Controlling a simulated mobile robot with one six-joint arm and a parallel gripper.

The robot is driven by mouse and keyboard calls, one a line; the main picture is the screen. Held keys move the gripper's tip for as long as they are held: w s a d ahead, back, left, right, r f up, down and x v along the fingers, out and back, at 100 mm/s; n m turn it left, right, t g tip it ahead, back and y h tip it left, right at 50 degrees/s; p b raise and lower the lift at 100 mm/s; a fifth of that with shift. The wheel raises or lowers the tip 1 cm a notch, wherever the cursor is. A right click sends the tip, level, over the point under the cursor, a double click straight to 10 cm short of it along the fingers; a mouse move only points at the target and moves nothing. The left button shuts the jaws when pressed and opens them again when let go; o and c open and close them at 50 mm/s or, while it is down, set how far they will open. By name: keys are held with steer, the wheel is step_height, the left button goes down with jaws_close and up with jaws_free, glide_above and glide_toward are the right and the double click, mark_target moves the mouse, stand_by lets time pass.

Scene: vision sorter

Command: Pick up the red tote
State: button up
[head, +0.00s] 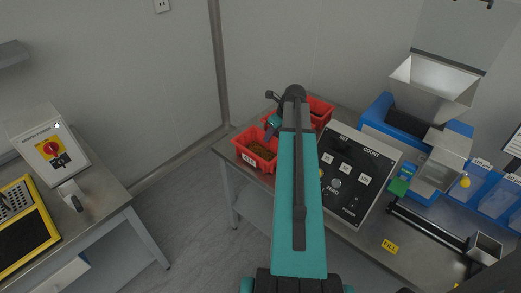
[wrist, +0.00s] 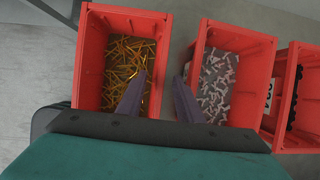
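Red totes stand side by side. In the wrist view, the left red tote (wrist: 91,62) holds thin orange-yellow pins, and the middle red tote (wrist: 240,36) holds small pale pinkish pieces. A third red tote (wrist: 308,112) is cut off at the right, with dark items and a white label. My gripper (wrist: 160,80) is open and empty. The left tote's right wall appears between its fingers; whether they reach below the rim I cannot tell. In the head view, my gripper (head: 272,122) is above the front red tote (head: 243,146); another red tote (head: 328,108) is partly hidden behind my arm.
A black control panel (head: 358,165) stands right of the totes on the steel bench (head: 228,152). A blue machine with a metal hopper (head: 437,88) is farther right. At left, another bench carries a switch box (head: 47,150) and a yellow-framed tray (head: 38,215). Floor between benches is clear.

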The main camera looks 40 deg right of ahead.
stand_by(0.5)
jaws_close()
steer(key=shift+r, duration=0.1)
steer(key=shift+r, duration=0.15)
steer(key=shift+r+b, duration=0.5)
steer(key=shift+r, duration=0.9)
steer(key=shift+s+a+r, duration=0.15)
steer(key=b, duration=0.2)
glide_above(275, 158)
steer(key=w+d, duration=0.1)
steer(key=w, duration=0.1)
steer(key=shift+s+r+b, duration=0.35)
steer(key=shift+s+b, duration=0.05)
steer(key=shift+b, duration=0.6)
steer(key=b, duration=0.3)
steer(key=shift+s+a+b, duration=0.3)
steer(key=shift+s+b, duration=0.05)
